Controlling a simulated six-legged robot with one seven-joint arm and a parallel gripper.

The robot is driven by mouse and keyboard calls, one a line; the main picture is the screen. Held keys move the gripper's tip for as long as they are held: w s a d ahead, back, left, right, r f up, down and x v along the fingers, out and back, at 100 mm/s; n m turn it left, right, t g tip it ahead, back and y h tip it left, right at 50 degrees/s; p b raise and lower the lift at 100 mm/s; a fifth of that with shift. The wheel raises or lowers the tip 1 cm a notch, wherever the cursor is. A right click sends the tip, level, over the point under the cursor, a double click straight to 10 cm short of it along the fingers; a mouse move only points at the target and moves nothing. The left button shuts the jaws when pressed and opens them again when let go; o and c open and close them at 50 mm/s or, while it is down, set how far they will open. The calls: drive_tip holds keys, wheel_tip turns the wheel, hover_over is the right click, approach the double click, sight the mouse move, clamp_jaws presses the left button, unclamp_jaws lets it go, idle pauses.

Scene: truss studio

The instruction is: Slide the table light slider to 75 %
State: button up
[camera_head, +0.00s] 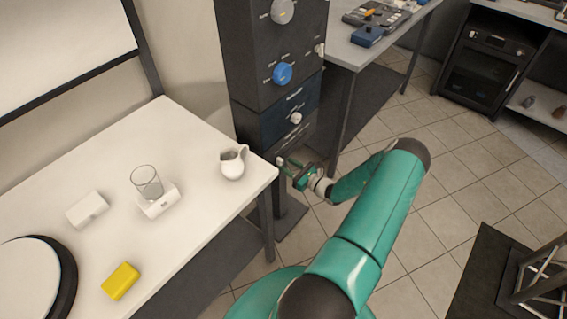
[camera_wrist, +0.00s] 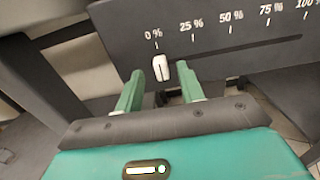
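The slider's white knob (camera_wrist: 161,68) stands at the 0 % end of its scale in the wrist view. The dark slider panel (camera_wrist: 215,50) carries the marks 0 %, 25 %, 50 %, 75 % and 100 %, running to the right, with a groove below them. My gripper (camera_wrist: 157,83) is open, one green finger to either side of the knob as seen there; I cannot tell whether either touches it. In the head view my gripper (camera_head: 291,168) is at the low part of the dark control column (camera_head: 270,110), beside the white table's corner, and hides part of the panel.
A white table (camera_head: 200,123) stands left of the column, bearing a small white jug (camera_head: 233,162), a glass (camera_head: 147,182) and a yellow block (camera_head: 121,281). The column has a blue knob (camera_head: 282,73) higher up. Tiled floor (camera_head: 450,185) is open at the right.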

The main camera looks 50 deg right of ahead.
sight(280, 161)
drive_tip(key=shift+w+a, duration=0.1)
drive_tip(key=shift+w, duration=1.35)
